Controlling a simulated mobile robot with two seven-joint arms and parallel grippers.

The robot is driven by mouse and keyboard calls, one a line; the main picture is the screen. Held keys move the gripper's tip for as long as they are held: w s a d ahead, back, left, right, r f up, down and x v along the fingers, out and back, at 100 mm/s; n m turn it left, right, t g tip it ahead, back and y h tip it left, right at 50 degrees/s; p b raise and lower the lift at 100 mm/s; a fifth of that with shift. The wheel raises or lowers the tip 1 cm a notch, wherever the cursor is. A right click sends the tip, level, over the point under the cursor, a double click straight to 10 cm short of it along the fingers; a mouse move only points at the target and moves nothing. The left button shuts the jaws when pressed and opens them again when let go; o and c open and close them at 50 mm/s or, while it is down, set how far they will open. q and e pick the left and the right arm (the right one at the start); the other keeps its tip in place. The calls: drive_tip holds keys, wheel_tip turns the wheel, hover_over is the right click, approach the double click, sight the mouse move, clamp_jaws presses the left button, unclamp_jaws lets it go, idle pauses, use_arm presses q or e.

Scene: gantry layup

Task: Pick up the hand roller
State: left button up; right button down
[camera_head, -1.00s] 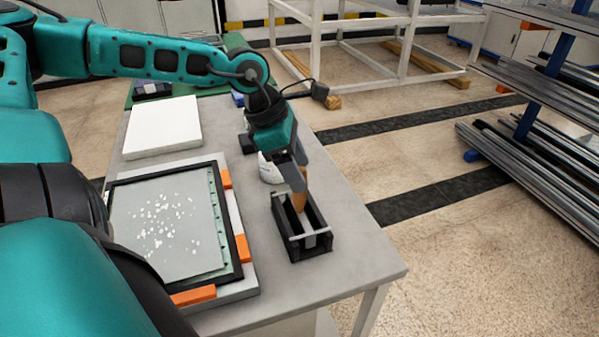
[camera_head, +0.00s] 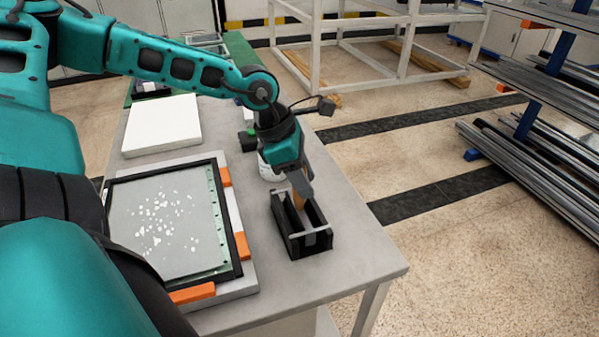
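The hand roller stands in a black open-topped holder (camera_head: 291,245) on the grey table; its tan wooden handle (camera_head: 298,203) shows above the holder, and its lower part is hidden inside. My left gripper (camera_head: 303,189) points down over the holder, with its grey fingers at the handle. One finger covers part of the handle, so I cannot tell whether the fingers press on it. My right gripper is not in view.
A framed grey plate with white flecks (camera_head: 160,222) and orange corner blocks lies left of the holder. A white slab (camera_head: 162,124) lies farther back. A white container (camera_head: 268,170) stands just behind the gripper. The table's front right corner (camera_head: 370,265) is clear.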

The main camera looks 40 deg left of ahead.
use_arm(q)
clamp_jaws()
drive_tip(key=shift+r, duration=0.2)
idle(0.4)
drive_tip(key=shift+r+p, duration=0.4)
drive_tip(key=shift+r, duration=4.45)
